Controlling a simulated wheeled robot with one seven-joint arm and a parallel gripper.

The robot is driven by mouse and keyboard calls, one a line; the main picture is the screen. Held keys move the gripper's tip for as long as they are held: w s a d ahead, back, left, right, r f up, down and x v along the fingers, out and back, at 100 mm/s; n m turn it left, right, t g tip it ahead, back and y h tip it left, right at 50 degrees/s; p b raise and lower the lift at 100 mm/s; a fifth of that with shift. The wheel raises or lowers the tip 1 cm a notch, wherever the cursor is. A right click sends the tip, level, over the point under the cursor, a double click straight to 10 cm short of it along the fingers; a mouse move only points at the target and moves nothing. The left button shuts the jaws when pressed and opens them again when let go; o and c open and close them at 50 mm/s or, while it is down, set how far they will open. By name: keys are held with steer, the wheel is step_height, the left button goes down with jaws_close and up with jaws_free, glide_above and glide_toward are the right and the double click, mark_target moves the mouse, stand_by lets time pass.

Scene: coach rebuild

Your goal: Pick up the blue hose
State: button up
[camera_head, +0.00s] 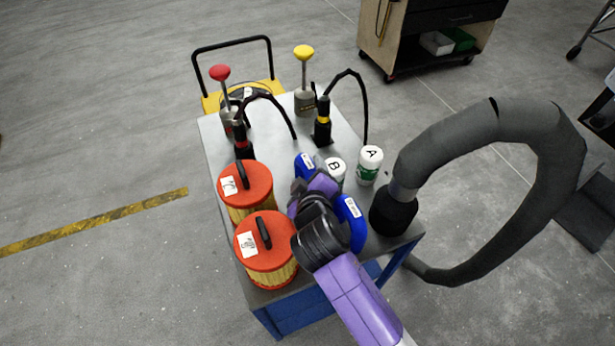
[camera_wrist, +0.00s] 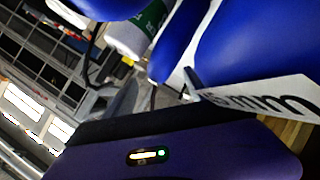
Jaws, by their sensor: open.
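One blue hose (camera_head: 304,165) with a white label lies on the cart top, just beyond my gripper (camera_head: 312,188). A second blue hose (camera_head: 352,225) with a white label is close at the right of my wrist. The arm hides parts of both. In the wrist view, blue hose surfaces fill the top right, and a large one (camera_wrist: 265,45) carries a white label ending in "mm". My gripper (camera_wrist: 160,92) is open there, its grey fingers beside the blue surfaces. I cannot tell whether they touch.
The metal cart (camera_head: 218,140) is crowded. Two orange-topped filters (camera_head: 262,272) stand at its left front. White canisters marked B (camera_head: 336,170) and A (camera_head: 370,165) stand close behind the hoses. A thick grey duct (camera_head: 490,122) arches at the right. Black-hosed tools stand farther back.

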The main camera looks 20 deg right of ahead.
steer(key=x, duration=0.4)
steer(key=shift+w+d+f, duration=0.1)
steer(key=shift+w+f, duration=0.05)
steer(key=shift+w, duration=0.15)
jaws_close()
